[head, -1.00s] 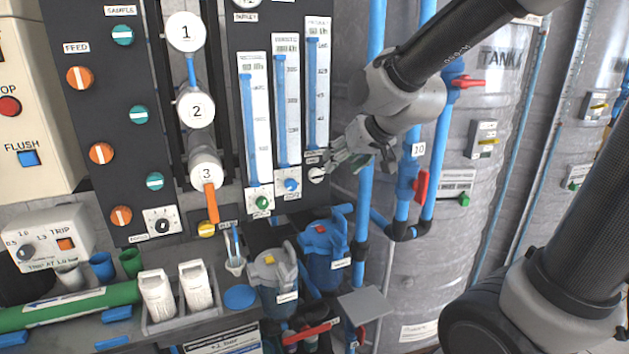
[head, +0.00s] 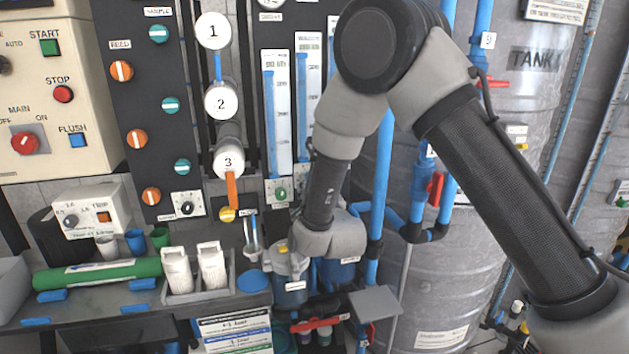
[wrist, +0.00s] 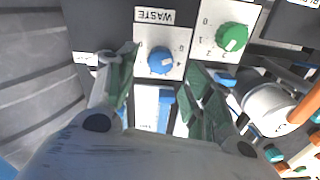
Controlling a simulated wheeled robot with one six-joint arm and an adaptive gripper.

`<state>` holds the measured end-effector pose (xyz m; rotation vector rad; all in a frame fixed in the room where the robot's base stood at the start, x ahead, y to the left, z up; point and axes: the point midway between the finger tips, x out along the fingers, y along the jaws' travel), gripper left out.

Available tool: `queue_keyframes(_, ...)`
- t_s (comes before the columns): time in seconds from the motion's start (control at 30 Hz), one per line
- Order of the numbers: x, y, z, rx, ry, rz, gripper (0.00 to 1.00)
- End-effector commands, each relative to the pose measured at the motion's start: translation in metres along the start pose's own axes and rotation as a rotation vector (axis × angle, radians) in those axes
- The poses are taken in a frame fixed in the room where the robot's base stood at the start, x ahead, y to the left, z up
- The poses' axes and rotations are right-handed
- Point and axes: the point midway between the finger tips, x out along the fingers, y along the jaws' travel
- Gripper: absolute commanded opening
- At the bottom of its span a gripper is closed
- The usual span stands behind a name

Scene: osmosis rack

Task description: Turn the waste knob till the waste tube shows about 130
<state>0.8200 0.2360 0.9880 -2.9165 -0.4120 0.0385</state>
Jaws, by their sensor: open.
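The blue waste knob (wrist: 162,60) sits on a white dial plate under an upside-down WASTE label (wrist: 155,16) in the wrist view. My gripper (wrist: 163,76) is open, with its green-padded fingers on either side below the knob. The knob shows between the fingertips; I cannot tell whether they touch it. In the head view my arm hides the knob and my gripper. The waste tube (head: 302,100), the middle of three, holds a tall blue column; its numbers are too small to read. Its lower end (wrist: 165,105) shows between my fingers in the wrist view.
A green knob (wrist: 231,38) on its own dial plate is right beside the waste plate in the wrist view. Blue vertical pipes (head: 381,180) and a red valve handle (head: 436,188) stand right of the panel. A bench with white cartridges (head: 212,268) lies below.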

Motion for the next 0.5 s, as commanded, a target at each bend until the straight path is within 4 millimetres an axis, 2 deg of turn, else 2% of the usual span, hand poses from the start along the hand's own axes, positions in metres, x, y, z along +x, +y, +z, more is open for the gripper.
queue_keyframes(0.2,0.036,0.001,0.0,0.001,0.0,0.002,0.51)
queue_keyframes(0.33,0.048,0.001,0.0,0.0,-0.001,0.002,0.51)
queue_keyframes(0.5,0.051,0.001,0.0,-0.001,-0.001,0.001,0.51)
